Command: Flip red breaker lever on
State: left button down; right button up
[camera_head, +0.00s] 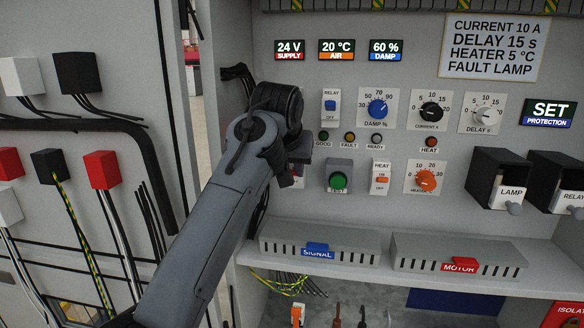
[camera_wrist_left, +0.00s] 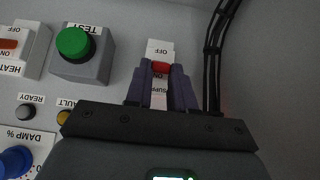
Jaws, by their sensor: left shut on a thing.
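The red breaker lever (camera_wrist_left: 161,67) shows in the left wrist view on a white plate (camera_wrist_left: 158,48), which appears upside down there. The lever sits between the OFF and ON marks. The plate's SUPPLY label is partly hidden by my gripper. My left gripper (camera_wrist_left: 160,78) is shut on the red lever, with one dark finger on each side of it. In the head view my left gripper (camera_head: 298,155) is at the panel's left side, and my arm hides most of the breaker. My right gripper is not in view.
A green TEST button (camera_head: 338,181) and the HEAT switch (camera_head: 381,178) are just right of my gripper. Knobs, including the blue damp knob (camera_head: 377,109), stand above. Black cables (camera_wrist_left: 214,55) run close beside the breaker. A grey ledge (camera_head: 320,238) lies below.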

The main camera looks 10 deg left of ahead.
pick_arm(q)
jog(key=c, duration=1)
grip_release()
jog(key=shift+o, duration=0.2)
jog(key=b+v, duration=0.3)
jog(key=v, duration=0.7)
jog(key=shift+s+r+b, duration=0.25)
jog(key=shift+r+b, duration=0.1)
jog(key=shift+b, duration=0.05)
